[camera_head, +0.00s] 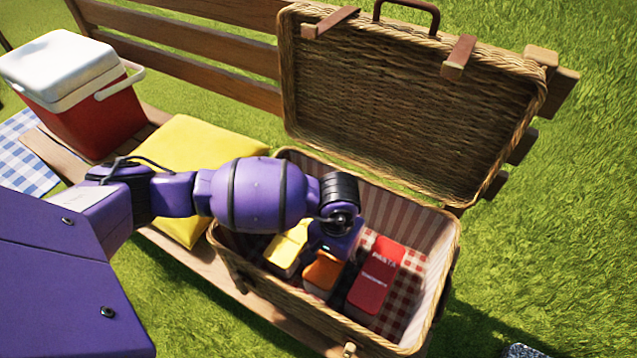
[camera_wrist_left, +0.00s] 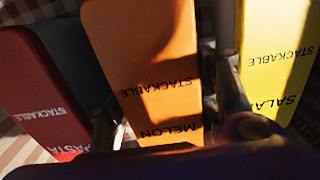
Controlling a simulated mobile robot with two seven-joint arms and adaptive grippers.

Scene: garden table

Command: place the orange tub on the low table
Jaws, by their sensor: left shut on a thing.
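The orange tub (camera_head: 321,274) is inside the open wicker basket (camera_head: 290,318), between a yellow tub and a red tub. Its lid, marked "STACKABLE" and "MELON", fills the middle of the left wrist view (camera_wrist_left: 152,60). My left gripper (camera_head: 333,248) reaches down into the basket from above. It is shut on the orange tub, with one finger on each side, as the left wrist view shows. My wrist hides part of the tub in the head view. I cannot make out the low table in either view. My right gripper is not in view.
The yellow tub (camera_head: 288,247) and red tub (camera_head: 375,277) flank the orange one closely. The raised basket lid (camera_head: 410,110) stands behind. The basket rests on a wooden bench (camera_head: 190,262) beside a yellow cushion (camera_head: 190,143) and a red cooler (camera_head: 95,120). Grass surrounds the bench.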

